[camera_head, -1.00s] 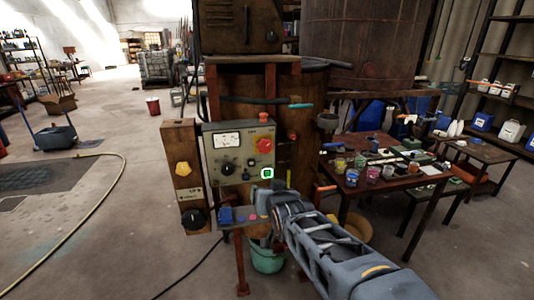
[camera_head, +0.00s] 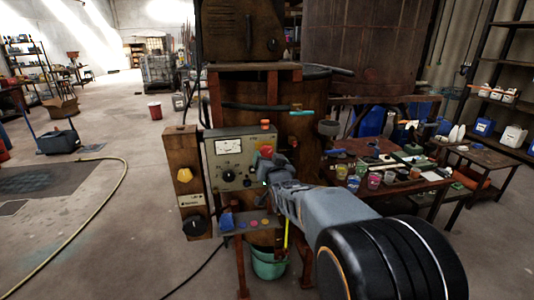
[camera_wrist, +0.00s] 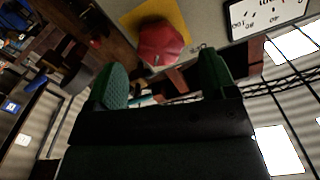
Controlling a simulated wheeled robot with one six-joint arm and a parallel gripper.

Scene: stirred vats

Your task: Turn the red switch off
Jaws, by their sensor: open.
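The red switch (camera_wrist: 160,45) is a faceted red knob on a yellow plate. In the wrist view it lies just beyond the fingertips, between them in the picture. My gripper (camera_wrist: 163,78) is open, with its two green-padded fingers spread apart and nothing between them. I cannot tell whether a finger touches the knob.
A brown box with a yellow knob (camera_head: 184,175) stands left of the panel. A cluttered table (camera_head: 405,185) stands to the right. The left floor is mostly open.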

